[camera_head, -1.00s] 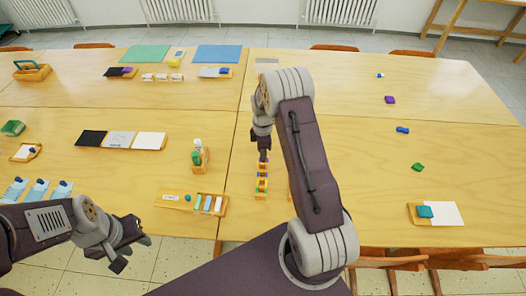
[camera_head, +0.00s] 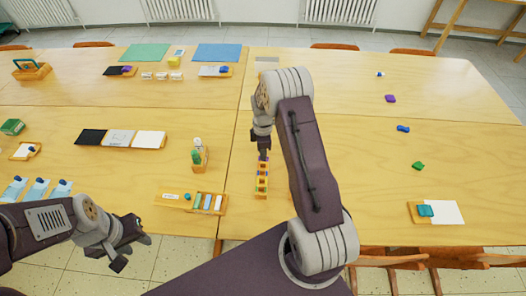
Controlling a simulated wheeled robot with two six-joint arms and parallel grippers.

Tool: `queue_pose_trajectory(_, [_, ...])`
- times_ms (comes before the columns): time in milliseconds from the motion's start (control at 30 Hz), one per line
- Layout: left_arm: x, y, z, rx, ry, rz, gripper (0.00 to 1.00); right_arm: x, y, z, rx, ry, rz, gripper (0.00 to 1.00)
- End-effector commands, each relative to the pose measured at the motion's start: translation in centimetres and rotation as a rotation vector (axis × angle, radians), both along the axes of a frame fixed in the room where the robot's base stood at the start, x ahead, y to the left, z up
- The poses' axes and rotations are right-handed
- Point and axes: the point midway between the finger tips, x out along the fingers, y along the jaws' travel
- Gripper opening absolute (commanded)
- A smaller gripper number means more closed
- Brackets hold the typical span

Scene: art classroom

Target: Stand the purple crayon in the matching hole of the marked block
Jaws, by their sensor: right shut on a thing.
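The marked block (camera_head: 261,194) is a narrow yellow-orange wooden strip with small coloured marks along it, lying near the middle of the table beside the seam. My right gripper (camera_head: 263,153) points down at the far end of this block and is shut on the purple crayon. Only a small dark purple bit shows at the fingertips, and I cannot tell whether its lower end is in a hole or just above. My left gripper (camera_head: 130,257) is open and empty, in front of the table's near edge at the left.
A small holder with a green item (camera_head: 199,157) stands behind that tray. A wooden tray with white paper (camera_head: 447,213) lies at the right. The table right of my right arm is mostly clear.

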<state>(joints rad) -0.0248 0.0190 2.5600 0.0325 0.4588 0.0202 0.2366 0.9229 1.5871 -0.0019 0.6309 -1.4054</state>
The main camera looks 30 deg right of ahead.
Motion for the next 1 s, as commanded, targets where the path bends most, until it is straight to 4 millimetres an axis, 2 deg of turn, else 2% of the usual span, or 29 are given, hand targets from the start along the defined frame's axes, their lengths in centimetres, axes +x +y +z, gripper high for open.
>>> queue_pose_trajectory(1000, [0.00, 0.00, -0.18, 0.000, 0.000, 0.000, 0.36, -0.03, 0.01, -0.61, 0.000, 0.000, 0.000, 0.00])
